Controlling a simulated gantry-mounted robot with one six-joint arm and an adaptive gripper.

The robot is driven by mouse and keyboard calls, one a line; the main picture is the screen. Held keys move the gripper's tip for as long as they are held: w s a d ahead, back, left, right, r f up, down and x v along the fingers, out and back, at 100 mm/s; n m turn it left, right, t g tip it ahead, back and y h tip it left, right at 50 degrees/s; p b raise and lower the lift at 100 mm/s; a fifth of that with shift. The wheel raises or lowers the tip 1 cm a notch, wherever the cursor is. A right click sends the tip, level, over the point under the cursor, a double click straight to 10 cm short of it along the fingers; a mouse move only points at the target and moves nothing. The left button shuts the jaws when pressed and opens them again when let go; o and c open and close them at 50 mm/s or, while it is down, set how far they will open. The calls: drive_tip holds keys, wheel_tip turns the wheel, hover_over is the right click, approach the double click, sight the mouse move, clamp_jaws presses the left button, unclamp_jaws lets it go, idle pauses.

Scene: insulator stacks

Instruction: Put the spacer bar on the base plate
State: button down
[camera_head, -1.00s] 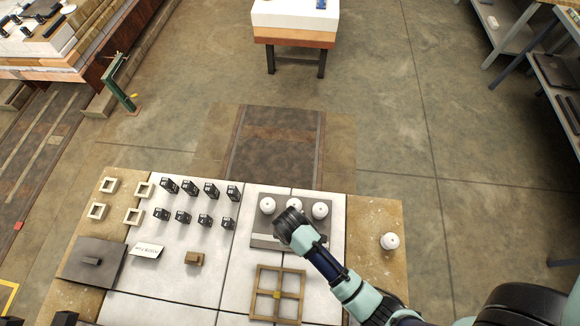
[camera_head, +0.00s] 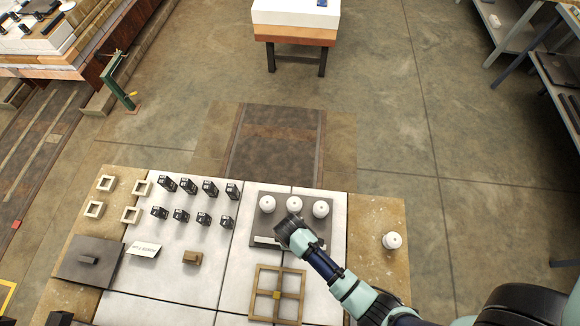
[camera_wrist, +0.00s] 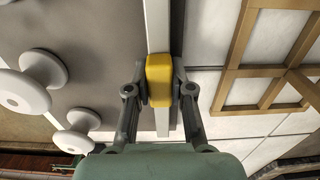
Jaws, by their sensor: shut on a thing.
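The spacer bar (camera_wrist: 156,25) is a pale bar with a yellow block at its middle, and it runs up and down in the wrist view. My gripper (camera_wrist: 159,90) is shut on the yellow block. I cannot tell whether the bar touches the plate. White insulators (camera_head: 267,204) stand in a row along the far side of the plate (camera_head: 255,219).
A wooden cross frame (camera_head: 259,294) lies just in front of the plate. A single white insulator (camera_head: 391,241) stands on the right.

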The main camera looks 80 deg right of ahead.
drive_tip(key=c, duration=1)
unclamp_jaws()
drive_tip(key=shift+f, duration=0.1)
wheel_tip(320, 180, up, 12)
drive_tip(key=p, duration=0.2)
drive_tip(key=shift+p, duration=0.35)
